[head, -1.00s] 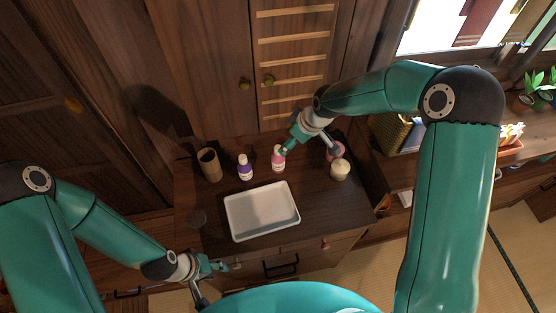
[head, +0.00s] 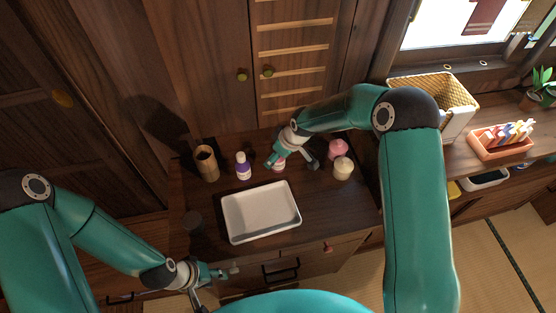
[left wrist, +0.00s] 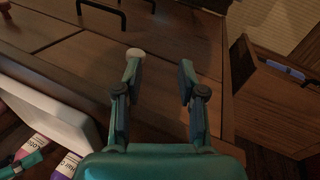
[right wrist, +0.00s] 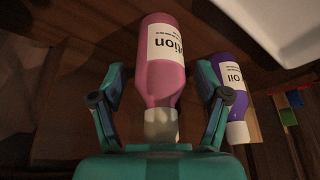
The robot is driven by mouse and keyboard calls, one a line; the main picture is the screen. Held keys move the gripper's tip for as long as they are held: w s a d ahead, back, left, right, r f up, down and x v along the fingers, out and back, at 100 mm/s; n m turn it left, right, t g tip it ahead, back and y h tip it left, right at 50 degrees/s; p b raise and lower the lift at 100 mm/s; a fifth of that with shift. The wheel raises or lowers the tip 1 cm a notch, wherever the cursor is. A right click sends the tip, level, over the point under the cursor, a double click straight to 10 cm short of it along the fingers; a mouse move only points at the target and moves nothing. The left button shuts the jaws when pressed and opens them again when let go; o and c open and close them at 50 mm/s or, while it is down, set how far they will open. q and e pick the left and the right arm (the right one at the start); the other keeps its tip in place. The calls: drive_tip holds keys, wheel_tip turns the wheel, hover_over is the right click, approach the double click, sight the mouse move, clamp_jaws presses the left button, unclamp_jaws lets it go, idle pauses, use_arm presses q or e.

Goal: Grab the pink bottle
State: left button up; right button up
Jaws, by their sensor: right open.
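The pink bottle (right wrist: 166,68), with a white "lotion" label and pale cap, lies between the open fingers of my right gripper (right wrist: 162,95) in the right wrist view; the fingers stand apart on both sides of it. In the head view the right gripper (head: 293,163) largely covers the bottle, which stands on the dark cabinet top. The bottle also shows partly at the lower left of the left wrist view (left wrist: 34,148). My left gripper (left wrist: 160,82) is open and empty near the cabinet's front edge, in front of the white tray in the head view (head: 213,281).
A purple bottle (head: 243,166) stands close left of the pink one, with a brown cylinder (head: 206,163) beyond. A white tray (head: 232,232) lies in front. A pink round item (head: 338,149) and a cream one (head: 342,168) stand to the right.

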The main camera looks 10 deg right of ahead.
drive_tip(key=c, duration=1.3)
drive_tip(key=shift+c, duration=0.2)
drive_tip(key=shift+r, duration=0.2)
